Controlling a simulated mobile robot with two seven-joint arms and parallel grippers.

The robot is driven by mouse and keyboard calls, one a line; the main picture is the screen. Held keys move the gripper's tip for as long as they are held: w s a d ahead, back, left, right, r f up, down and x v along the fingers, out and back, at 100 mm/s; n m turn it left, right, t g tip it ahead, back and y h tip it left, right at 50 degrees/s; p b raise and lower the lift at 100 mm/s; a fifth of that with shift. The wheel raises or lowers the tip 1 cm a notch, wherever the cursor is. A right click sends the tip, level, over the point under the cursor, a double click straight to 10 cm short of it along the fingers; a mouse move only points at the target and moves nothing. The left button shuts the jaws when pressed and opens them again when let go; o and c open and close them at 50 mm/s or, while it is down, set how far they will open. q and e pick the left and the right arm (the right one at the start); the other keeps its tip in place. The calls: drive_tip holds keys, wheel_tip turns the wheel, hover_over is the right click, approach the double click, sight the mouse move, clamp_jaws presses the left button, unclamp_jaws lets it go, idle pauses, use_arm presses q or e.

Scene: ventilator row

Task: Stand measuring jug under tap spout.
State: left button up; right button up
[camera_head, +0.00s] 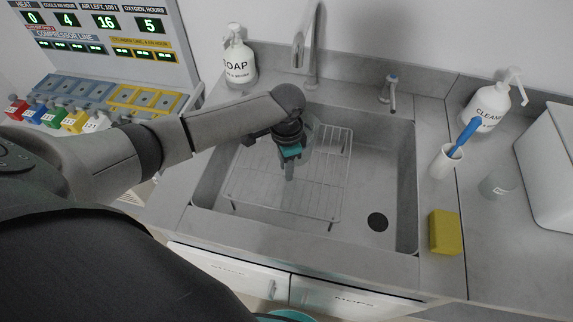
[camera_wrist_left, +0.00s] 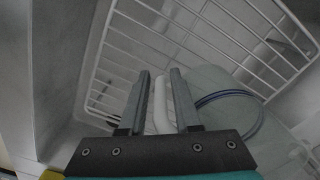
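The measuring jug (camera_wrist_left: 222,82) is pale and see-through with a blue line around it; in the wrist view its light handle (camera_wrist_left: 161,105) lies between my left gripper's fingers. In the head view the jug (camera_head: 318,139) is a faint shape at the wire rack, partly hidden by my left gripper (camera_head: 289,172). The fingers look open around the handle, with a slight gap on one side; firm contact is not visible. The tap spout (camera_head: 311,45) rises behind the sink, above and beyond the jug. My right gripper is out of view.
The wire rack (camera_head: 335,195) fills the left and middle of the sink (camera_head: 400,150); the drain (camera_head: 377,221) is clear at right. A soap bottle (camera_head: 238,62), tap lever (camera_head: 390,90), white brush cup (camera_head: 444,163), yellow sponge (camera_head: 444,232) and cleaner bottle (camera_head: 487,107) stand around it.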

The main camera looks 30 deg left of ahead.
use_arm(q)
drive_tip(key=shift+o, duration=0.8)
wheel_tip(320, 180, up, 11)
drive_tip(key=shift+r+p, duration=0.1)
drive_tip(key=shift+p, duration=1)
drive_tip(key=shift+r, duration=0.6)
